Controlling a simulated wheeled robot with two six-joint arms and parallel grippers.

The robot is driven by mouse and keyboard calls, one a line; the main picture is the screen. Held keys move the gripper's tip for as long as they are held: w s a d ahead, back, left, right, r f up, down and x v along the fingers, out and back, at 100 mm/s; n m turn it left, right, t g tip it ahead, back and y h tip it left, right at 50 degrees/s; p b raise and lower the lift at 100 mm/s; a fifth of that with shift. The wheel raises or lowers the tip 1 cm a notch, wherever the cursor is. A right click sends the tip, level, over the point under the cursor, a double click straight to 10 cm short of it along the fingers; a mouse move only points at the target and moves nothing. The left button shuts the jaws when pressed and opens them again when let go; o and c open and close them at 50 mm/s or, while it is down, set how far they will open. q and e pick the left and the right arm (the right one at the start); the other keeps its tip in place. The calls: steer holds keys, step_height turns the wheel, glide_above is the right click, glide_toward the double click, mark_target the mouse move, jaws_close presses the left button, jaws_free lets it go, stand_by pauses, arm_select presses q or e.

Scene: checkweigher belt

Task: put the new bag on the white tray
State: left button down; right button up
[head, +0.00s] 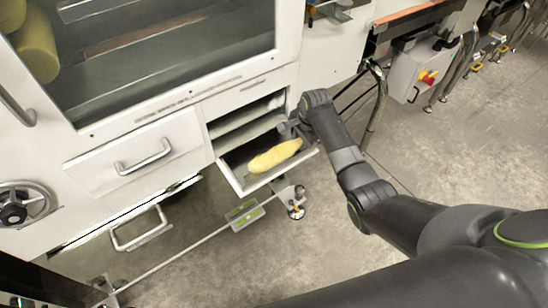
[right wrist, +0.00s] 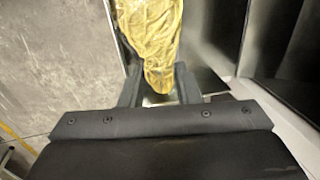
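A yellow, elongated bag (head: 275,155) lies on an open, pale-rimmed pull-out tray (head: 231,177) low on the machine front. I cannot tell whether this is the white tray of the task; no other white tray shows clearly. My right gripper (head: 292,133) is at the bag's right end, over the tray's right side. In the right wrist view the fingers (right wrist: 159,80) stand on either side of the narrow end of the bag (right wrist: 152,35). Whether they press on it is unclear. My left gripper is not in view.
A glass window (head: 180,50) is higher up. A curved metal pipe (head: 378,100) stands at the right. The concrete floor below is mostly free.

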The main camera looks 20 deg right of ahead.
steer(key=shift+f, duration=0.3)
steer(key=shift+c, duration=0.3)
jaws_close()
steer(key=v, duration=0.3)
steer(key=w+v, duration=0.1)
steer(key=v, duration=0.2)
steer(key=w+p+v, duration=0.1)
steer(key=v, duration=0.1)
steer(key=shift+a+r, duration=0.3)
steer(key=shift+r, duration=0.35)
steer(key=p+v, duration=0.2)
steer(key=v, duration=0.1)
steer(key=shift+w+a+r+p, duration=0.15)
steer(key=shift+w+r+p, duration=0.05)
steer(key=shift+r+p, duration=0.25)
